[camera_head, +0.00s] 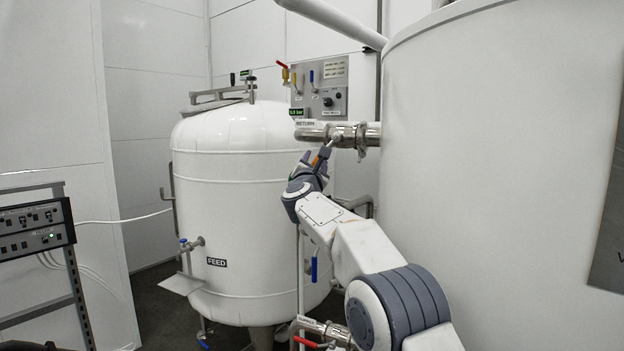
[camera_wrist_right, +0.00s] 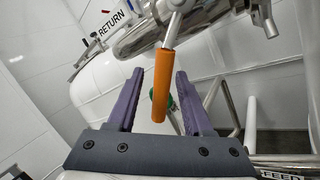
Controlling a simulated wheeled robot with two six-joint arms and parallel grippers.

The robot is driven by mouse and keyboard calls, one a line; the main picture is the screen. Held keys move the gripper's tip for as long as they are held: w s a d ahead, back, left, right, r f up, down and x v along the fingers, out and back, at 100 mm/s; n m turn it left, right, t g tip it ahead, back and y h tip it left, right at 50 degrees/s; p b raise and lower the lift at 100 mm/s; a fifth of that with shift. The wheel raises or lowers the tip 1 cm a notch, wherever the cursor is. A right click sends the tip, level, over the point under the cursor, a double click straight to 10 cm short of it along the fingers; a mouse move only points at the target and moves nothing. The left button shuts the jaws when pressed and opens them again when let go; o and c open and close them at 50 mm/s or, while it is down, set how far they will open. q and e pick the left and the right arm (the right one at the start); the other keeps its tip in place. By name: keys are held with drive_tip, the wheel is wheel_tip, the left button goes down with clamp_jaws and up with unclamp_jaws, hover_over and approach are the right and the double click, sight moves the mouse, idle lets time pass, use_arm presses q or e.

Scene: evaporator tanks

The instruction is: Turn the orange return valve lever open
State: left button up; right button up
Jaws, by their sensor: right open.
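The orange return valve lever (camera_wrist_right: 163,82) hangs down from a steel pipe (camera_wrist_right: 150,38) labelled RETURN in the right wrist view. Its orange grip lies between the two purple fingers of my right gripper (camera_wrist_right: 154,85), with gaps on both sides. The gripper is open. In the head view, the lever (camera_head: 324,151) shows small below the return pipe (camera_head: 318,131), and my right gripper (camera_head: 318,160) is right at it, partly hiding it. My left gripper is not in view.
A white feed tank (camera_head: 240,205) stands behind my right arm. A large white tank (camera_head: 500,170) fills the right side. A panel (camera_head: 320,88) with small red, yellow and blue levers is above the return pipe. A rack (camera_head: 35,232) stands at the left.

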drive_tip(key=b+v, duration=0.6)
drive_tip(key=v, duration=0.2)
drive_tip(key=shift+s+b, duration=0.35)
drive_tip(key=shift+a+f, duration=0.1)
drive_tip(key=shift+a, duration=0.05)
